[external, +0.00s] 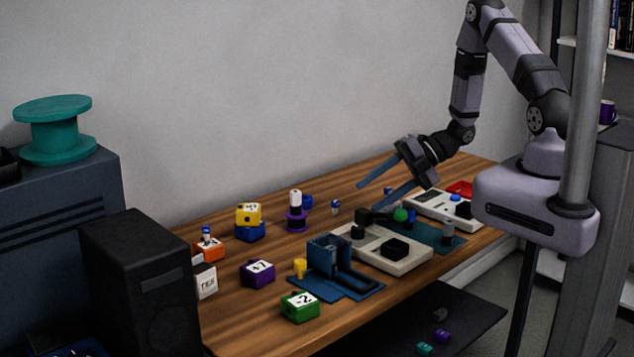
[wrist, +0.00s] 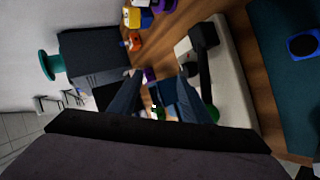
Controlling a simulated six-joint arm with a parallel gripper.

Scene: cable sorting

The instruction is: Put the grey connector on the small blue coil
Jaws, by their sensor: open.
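A grey upright connector (external: 447,232) stands on the teal mat (external: 432,241) at the right of the table. A small blue piece (external: 410,216), which looks like the small blue coil, is on the same mat to its left, partly behind a green ball (external: 400,214). In the wrist view a blue ring-like piece with a dark centre (wrist: 303,43) lies on the teal mat at the right edge. My gripper (external: 370,197) is open and empty, in the air above the table, to the left of the connector. Its fingers (wrist: 160,72) also show in the wrist view.
A pale board with black blocks (external: 411,262) and a blue stand (external: 328,256) are in front of my gripper. Behind are a purple spool (external: 296,222) and a blue piece (external: 306,201). Several numbered cubes are at the left. A pale panel (external: 428,207) lies near my base.

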